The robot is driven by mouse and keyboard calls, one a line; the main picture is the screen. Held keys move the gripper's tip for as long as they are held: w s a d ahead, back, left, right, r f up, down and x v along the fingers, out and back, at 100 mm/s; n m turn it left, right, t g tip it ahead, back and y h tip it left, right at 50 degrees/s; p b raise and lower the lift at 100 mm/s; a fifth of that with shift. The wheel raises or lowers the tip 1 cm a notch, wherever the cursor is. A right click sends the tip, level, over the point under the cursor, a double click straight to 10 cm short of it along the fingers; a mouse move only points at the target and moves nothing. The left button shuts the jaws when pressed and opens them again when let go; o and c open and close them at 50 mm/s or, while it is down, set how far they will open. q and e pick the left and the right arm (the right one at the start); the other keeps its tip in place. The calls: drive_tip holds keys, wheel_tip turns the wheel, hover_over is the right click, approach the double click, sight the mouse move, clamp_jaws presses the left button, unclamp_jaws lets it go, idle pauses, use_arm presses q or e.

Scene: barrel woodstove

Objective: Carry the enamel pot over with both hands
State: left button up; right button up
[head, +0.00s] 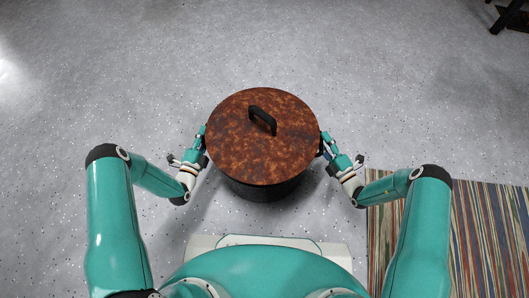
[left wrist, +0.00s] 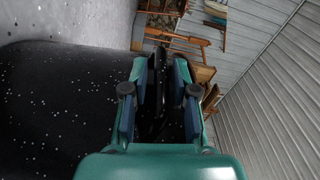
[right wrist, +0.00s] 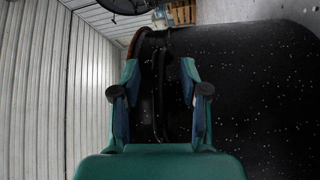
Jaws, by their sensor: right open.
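The enamel pot (head: 262,192) stands on the grey floor in front of me, under a round rust-brown lid (head: 235,140) with a black grip on top. Its dark, speckled wall fills the left side of the left wrist view (left wrist: 50,110) and the right side of the right wrist view (right wrist: 255,100). My left gripper (head: 203,137) is at the pot's left side, its fingers on either side of a dark side handle; whether they press on it is unclear. My right gripper (head: 325,145) is open at the right side, with the dark handle between its fingers.
A striped rug (head: 480,235) lies on the floor at the right. A dark leg of some object (head: 507,18) shows at the far top right. The floor beyond the pot and to its left is clear.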

use_arm(q)
drive_tip(key=shift+w, duration=0.25)
use_arm(e)
drive_tip(key=shift+w+a, duration=0.15)
drive_tip(key=shift+w, duration=0.1)
use_arm(q)
drive_tip(key=c, duration=0.4)
use_arm(e)
drive_tip(key=c, duration=0.4)
use_arm(q)
clamp_jaws()
use_arm(e)
clamp_jaws()
use_arm(q)
drive_tip(key=shift+r, duration=0.2)
use_arm(e)
drive_tip(key=shift+r, duration=0.2)
